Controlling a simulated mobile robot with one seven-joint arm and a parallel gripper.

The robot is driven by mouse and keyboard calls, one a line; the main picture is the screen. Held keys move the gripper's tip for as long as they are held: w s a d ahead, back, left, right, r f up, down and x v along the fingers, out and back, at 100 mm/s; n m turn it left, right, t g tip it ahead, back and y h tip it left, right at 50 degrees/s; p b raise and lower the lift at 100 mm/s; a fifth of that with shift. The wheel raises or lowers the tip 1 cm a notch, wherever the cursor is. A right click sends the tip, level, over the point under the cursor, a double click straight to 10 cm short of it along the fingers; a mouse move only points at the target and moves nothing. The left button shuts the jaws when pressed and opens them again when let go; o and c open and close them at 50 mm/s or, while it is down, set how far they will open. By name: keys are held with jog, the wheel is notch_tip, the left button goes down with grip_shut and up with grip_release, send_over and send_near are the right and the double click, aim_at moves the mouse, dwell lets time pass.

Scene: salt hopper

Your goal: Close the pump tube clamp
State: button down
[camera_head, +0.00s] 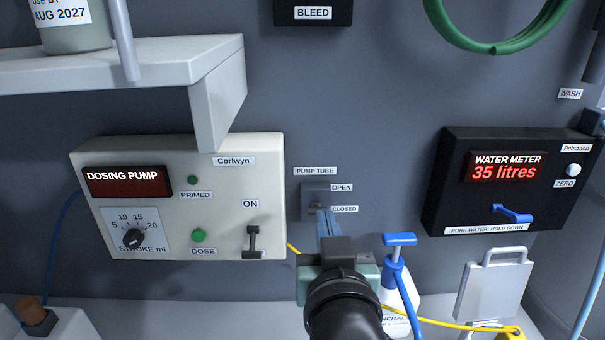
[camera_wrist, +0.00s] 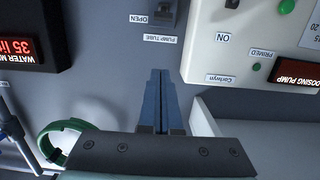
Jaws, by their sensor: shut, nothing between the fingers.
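The pump tube clamp (camera_head: 314,192) is a small grey plate on the wall, under the PUMP TUBE label, with OPEN marked above CLOSED at its right. A small lever on it appears low, near the CLOSED label, though the fingers partly cover that area. My gripper (camera_head: 325,222) is just below the plate with its blue fingers together and empty. In the upside-down wrist view the fingers (camera_wrist: 159,76) point toward the clamp (camera_wrist: 164,13), which is cut by the top edge. A gap shows between the fingertips and the clamp there; I cannot tell its depth.
The dosing pump (camera_head: 235,187) is left of the clamp, with its ON switch (camera_head: 252,241) near my gripper. The water meter (camera_head: 450,190) is at the right. A blue-topped bottle (camera_head: 399,240) stands close right of my wrist. A shelf (camera_head: 150,62) juts out at upper left.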

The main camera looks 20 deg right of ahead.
jog(key=shift+w+d, duration=0.1)
jog(key=shift+w, duration=0.1)
dwell(0.3)
jog(key=w+d+f+p, duration=0.2)
jog(key=w+f+p, duration=0.2)
jog(key=w, duration=0.6)
jog(key=shift+d+f+p, duration=0.35)
jog(key=shift+f+p, duration=0.05)
jog(key=shift+f, duration=0.25)
jog(key=shift+s+f+b, duration=0.1)
jog(key=shift+f+b, duration=0.1)
jog(key=shift+b, duration=0.2)
